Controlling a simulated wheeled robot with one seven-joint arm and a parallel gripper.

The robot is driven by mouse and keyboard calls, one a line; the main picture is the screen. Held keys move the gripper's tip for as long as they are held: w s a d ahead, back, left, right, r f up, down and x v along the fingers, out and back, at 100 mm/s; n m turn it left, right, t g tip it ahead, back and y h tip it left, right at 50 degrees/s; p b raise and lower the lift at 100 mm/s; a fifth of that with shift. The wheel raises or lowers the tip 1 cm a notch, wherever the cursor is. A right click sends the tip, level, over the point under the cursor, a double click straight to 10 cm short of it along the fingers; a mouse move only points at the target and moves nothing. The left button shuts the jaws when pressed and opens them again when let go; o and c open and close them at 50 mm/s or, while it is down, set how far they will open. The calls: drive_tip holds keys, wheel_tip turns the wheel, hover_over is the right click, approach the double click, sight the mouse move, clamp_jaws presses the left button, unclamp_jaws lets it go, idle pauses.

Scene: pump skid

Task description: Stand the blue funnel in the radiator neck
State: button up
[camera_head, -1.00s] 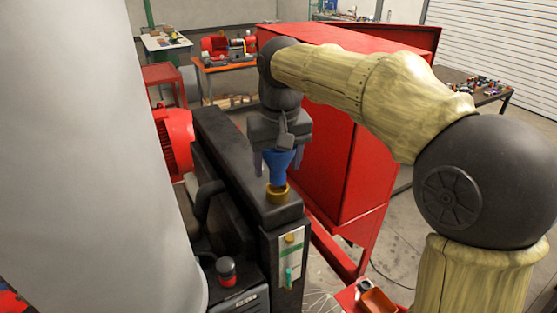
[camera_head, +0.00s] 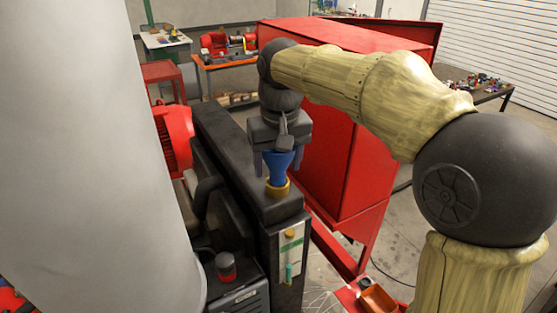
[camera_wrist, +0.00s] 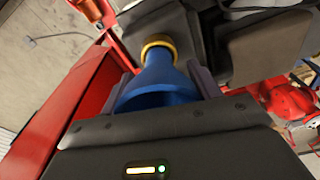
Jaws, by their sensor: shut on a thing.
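The blue funnel (camera_head: 279,163) is upright between the fingers of my gripper (camera_head: 278,168), which is shut on it. Its lower end meets the brass-coloured radiator neck (camera_head: 278,188) on top of the black radiator (camera_head: 268,208). In the wrist view the funnel (camera_wrist: 158,82) narrows toward the brass ring of the neck (camera_wrist: 158,46), and its narrow end is hidden inside or behind that ring. How deep the spout sits cannot be told. My gripper's fingers (camera_wrist: 164,88) stand on either side of the funnel.
A large red cabinet (camera_head: 345,150) stands close to the right of the radiator. A black box with a red-and-dark cap (camera_head: 226,265) is in front. A workbench (camera_head: 225,62) stands at the back.

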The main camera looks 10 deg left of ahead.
drive_tip(key=shift+f+b, duration=0.45)
drive_tip(key=shift+f, duration=0.3)
idle(0.3)
drive_tip(key=o, duration=1.2)
drive_tip(key=shift+c, duration=0.2)
drive_tip(key=shift+r, duration=0.1)
wheel_tip(320, 180, up, 17)
drive_tip(key=s+d+p, duration=0.1)
drive_tip(key=shift+s, duration=0.4)
drive_tip(key=shift+d, duration=0.1)
